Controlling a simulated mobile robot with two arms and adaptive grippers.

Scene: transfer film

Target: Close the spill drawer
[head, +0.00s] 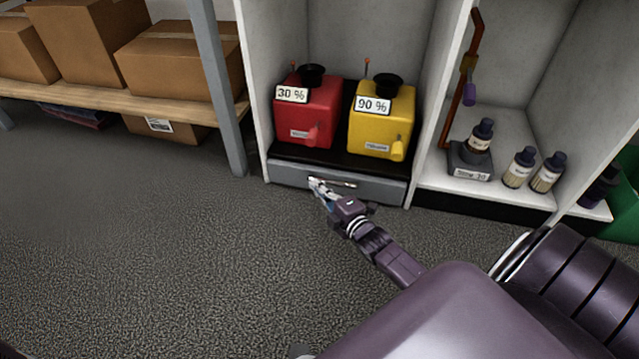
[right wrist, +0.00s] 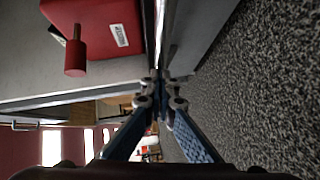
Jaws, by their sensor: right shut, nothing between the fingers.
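The spill drawer (head: 384,191) is a grey front at the foot of the cabinet bay, below the red and yellow containers. Its front looks about level with the side panels; I cannot tell whether a small gap remains. A metal bar handle (head: 345,184) runs across it and shows in the right wrist view (right wrist: 159,30). My right gripper (head: 317,186) is shut and empty, its fingertips at the handle's left end. They also show in the right wrist view (right wrist: 161,84); contact is unclear. My left gripper is out of view.
A red container (head: 309,108) and a yellow container (head: 381,120) stand above the drawer. A grey shelf post (head: 217,85) and boxes are left. Bottles (head: 519,167) stand in the right bay. The floor (head: 150,240) in front is clear on the left.

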